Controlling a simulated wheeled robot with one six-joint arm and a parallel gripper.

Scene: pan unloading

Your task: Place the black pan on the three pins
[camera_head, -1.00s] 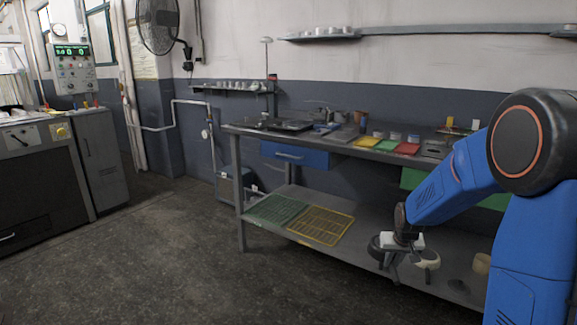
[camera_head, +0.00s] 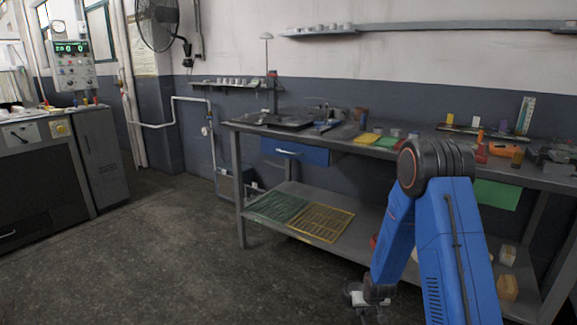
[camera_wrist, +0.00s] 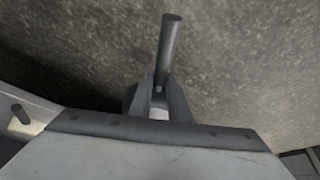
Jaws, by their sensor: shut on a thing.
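My gripper (camera_wrist: 160,92) shows in the wrist view with its two fingers closed on a dark grey rod (camera_wrist: 170,45), which looks like the handle of the black pan. The rod points away over the bare floor. The rest of the pan is hidden behind the fingers and the gripper body. In the head view my gripper (camera_head: 366,297) is low at the bottom edge, in front of the bench and partly cut off. A pale piece with a short dark peg (camera_wrist: 19,114) shows at the left of the wrist view; I cannot tell whether it is one of the three pins.
A metal workbench (camera_head: 240,200) with a lower shelf stands ahead. Its shelf holds a green grid (camera_head: 275,207) and a yellow grid (camera_head: 322,222). Trays and tools crowd the bench top. Grey machine cabinets (camera_head: 100,160) stand at the left. The floor (camera_head: 150,260) between is clear.

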